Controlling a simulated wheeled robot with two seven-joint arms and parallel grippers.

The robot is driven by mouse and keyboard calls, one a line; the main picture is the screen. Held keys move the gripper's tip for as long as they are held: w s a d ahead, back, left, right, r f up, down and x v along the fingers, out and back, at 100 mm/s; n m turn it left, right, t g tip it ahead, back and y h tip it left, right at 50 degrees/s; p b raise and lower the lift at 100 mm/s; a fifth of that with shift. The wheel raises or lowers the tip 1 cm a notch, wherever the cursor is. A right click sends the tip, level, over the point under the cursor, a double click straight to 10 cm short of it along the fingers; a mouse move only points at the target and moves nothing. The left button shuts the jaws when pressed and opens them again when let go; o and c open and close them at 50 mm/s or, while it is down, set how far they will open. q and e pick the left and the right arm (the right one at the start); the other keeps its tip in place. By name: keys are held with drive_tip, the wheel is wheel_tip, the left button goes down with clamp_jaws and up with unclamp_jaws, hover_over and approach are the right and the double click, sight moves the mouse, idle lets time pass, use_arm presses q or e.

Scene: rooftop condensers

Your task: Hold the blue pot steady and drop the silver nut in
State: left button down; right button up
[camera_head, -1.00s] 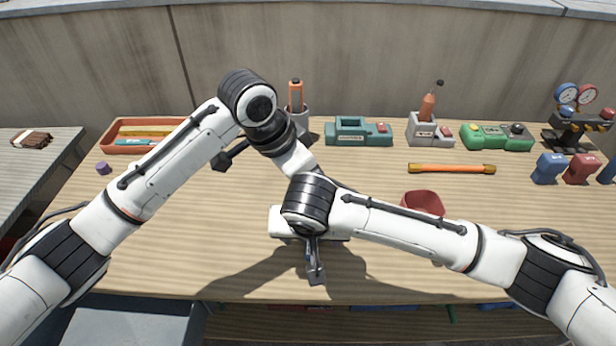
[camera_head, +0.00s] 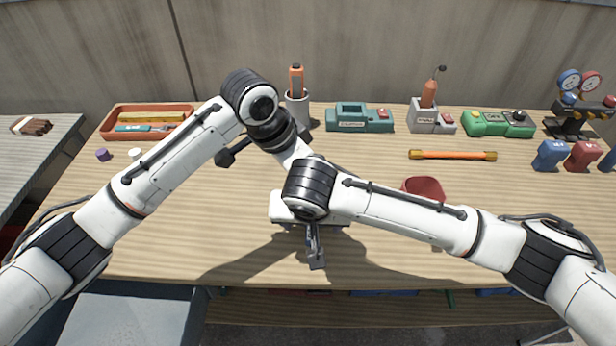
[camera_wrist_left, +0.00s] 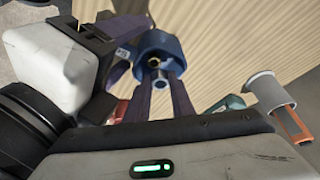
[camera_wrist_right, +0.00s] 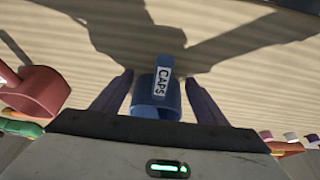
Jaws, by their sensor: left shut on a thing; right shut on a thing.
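The blue pot (camera_wrist_right: 157,112), with a white CAPS label, sits between the fingers of my right gripper (camera_wrist_right: 158,90) in the right wrist view. That gripper is shut on it. In the left wrist view the pot (camera_wrist_left: 170,45) lies just beyond the fingertips of my left gripper (camera_wrist_left: 160,80). The left gripper is shut on a small silver nut (camera_wrist_left: 158,79), which lines up with the pot's mouth. A brass-coloured ring (camera_wrist_left: 153,62) shows there too; I cannot tell whether it is inside. In the head view my crossed arms hide the pot and nut.
An orange tray (camera_head: 110,123), a grey cup (camera_head: 298,112) and teal and green devices line the back. A purple cap (camera_head: 102,155) and white piece (camera_head: 135,153) lie left.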

use_arm(q)
drive_tip(key=shift+f, duration=0.2)
drive_tip(key=shift+f, duration=0.15)
drive_tip(key=c, duration=1.5)
unclamp_jaws()
drive_tip(key=shift+s+d, duration=0.1)
drive_tip(key=shift+s, duration=0.05)
drive_tip(key=shift+o, duration=0.2)
drive_tip(key=v, duration=1.2)
use_arm(e)
drive_tip(key=o, duration=1.2)
drive_tip(key=p+v, duration=0.4)
drive_tip(key=shift+w+p, duration=0.1)
drive_tip(key=shift+p, duration=0.2)
drive_tip(key=p+v, duration=0.1)
drive_tip(key=v, duration=0.3)
drive_tip(key=shift+r, duration=0.1)
use_arm(q)
wheel_tip(320, 180, up, 6)
use_arm(e)
drive_tip(key=shift+s+r, duration=0.3)
drive_tip(key=shift+r, duration=0.1)
